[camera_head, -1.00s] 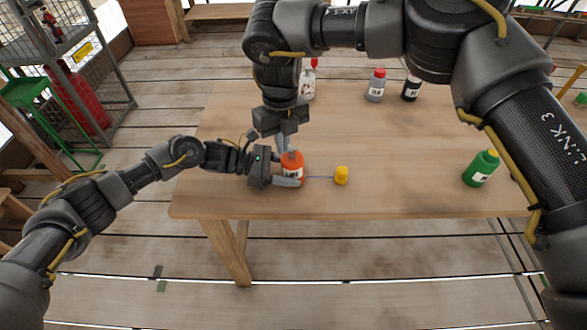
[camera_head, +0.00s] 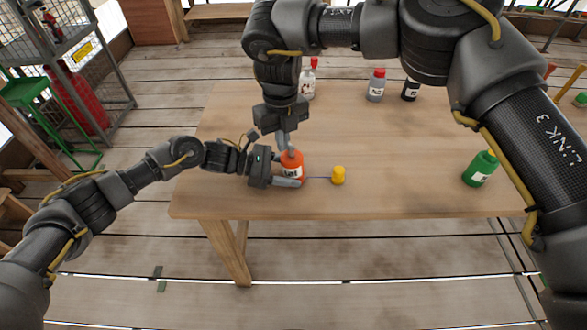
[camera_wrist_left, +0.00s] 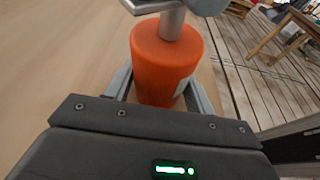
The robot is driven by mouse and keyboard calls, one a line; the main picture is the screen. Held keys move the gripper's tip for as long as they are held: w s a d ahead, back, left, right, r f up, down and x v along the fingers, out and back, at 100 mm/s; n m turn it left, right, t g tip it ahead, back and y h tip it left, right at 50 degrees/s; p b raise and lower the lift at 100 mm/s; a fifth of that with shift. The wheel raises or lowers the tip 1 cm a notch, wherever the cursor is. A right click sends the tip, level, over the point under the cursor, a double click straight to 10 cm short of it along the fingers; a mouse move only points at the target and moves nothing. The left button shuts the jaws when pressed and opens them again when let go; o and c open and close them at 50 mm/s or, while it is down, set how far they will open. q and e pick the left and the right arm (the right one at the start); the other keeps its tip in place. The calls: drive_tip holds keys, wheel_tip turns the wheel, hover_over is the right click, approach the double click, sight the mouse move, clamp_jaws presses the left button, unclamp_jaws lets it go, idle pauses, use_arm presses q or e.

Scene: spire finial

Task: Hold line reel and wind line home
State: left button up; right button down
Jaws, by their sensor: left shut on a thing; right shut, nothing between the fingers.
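The orange line reel (camera_head: 291,159) stands upright near the table's front edge, with a white label on its side. A thin blue line runs right from it to a yellow bob (camera_head: 338,175) on the table. My left gripper (camera_head: 289,170) is shut around the reel from the left; in the left wrist view the orange reel (camera_wrist_left: 155,70) sits between its fingers. My right gripper (camera_head: 285,141) is shut with nothing between its fingers and points down at the reel's top. In the wrist view a grey metal finger (camera_wrist_left: 172,24) reaches the top; the exact contact is unclear.
The wooden table (camera_head: 400,190) is clear between the yellow bob and a green bottle (camera_head: 481,168) at the right. At the back stand a white bottle with a red cap (camera_head: 308,82), a grey bottle (camera_head: 376,88) and a black bottle (camera_head: 411,91).

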drive_tip(key=shift+a, duration=0.2)
drive_tip(key=shift+r, duration=0.15)
wheel_tip(320, 180, up, 7)
idle(0.7)
idle(0.4)
drive_tip(key=shift+s+f+m+g+y, duration=0.15)
drive_tip(key=shift+s+f+m+y, duration=0.35)
drive_tip(key=shift+m, duration=2.5)
drive_tip(key=shift+s+f+m+g+y, duration=0.15)
drive_tip(key=shift+f+m, duration=0.7)
drive_tip(key=shift+m, duration=2.15)
drive_tip(key=shift+s+f+m+g+y, duration=0.3)
drive_tip(key=shift+f+m, duration=0.35)
drive_tip(key=shift+m, duration=2.35)
